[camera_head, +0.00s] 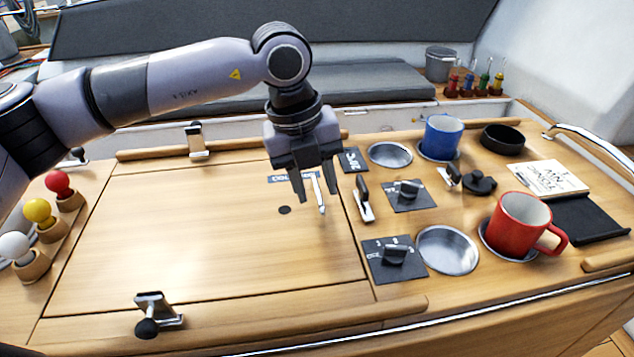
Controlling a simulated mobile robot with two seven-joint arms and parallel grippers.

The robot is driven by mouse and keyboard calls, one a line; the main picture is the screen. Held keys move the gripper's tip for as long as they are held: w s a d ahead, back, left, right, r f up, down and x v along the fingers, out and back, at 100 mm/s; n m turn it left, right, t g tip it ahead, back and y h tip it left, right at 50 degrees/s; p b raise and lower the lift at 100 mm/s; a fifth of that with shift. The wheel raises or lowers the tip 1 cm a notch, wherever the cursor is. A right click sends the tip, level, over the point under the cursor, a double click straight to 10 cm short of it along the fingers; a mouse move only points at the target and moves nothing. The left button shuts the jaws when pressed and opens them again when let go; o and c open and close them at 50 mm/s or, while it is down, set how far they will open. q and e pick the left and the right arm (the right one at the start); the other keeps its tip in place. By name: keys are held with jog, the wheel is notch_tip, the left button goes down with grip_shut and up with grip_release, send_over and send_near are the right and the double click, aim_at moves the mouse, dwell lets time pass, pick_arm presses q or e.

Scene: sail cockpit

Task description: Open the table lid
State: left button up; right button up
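The table lid (180,235) is a flat wooden panel in the left half of the table and looks closed. It has a small dark round spot (284,210) near its right side and a dark label (283,179) partly hidden behind my gripper. A metal latch with a black knob (155,312) sits at its front edge, and another latch (197,140) stands at its back edge. My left gripper (311,203) points down over the lid's right part, just right of the dark spot. My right gripper is not in view.
Right of the lid are switches (394,256), a red mug (517,225), a blue mug (441,137), an empty metal cup holder (447,250) and a notebook (546,179). Red, yellow and white knobs (40,211) stand at the left. The lid's middle is clear.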

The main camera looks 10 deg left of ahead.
pick_arm(q)
jog(key=shift+d+f, duration=0.15)
jog(key=shift+f, duration=0.6)
jog(key=shift+w, duration=0.1)
grip_shut()
dwell(0.8)
